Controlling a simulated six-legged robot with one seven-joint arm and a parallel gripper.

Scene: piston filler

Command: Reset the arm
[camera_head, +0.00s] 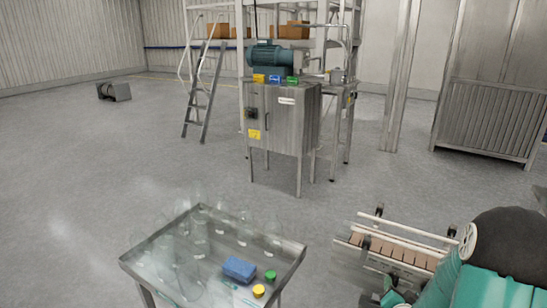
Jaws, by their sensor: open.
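The steel table (150,262) at the lower middle holds a blue block (239,269), a green cap (270,276) and a yellow cap (258,291). Several clear, glass-like vessels (200,225) stand on its left and back part, hard to see against the floor. The piston filler (292,122) stands farther back, a grey steel cabinet on legs with a teal motor (267,56) on top. Yellow, blue and green blocks or labels sit along its upper front edge.
A conveyor (400,250) with brown slats lies at the lower right, beside a teal and black body (490,270) cut by the frame. A ladder (205,95) and shelving with brown boxes (292,30) stand behind the filler. The floor at left is mostly clear.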

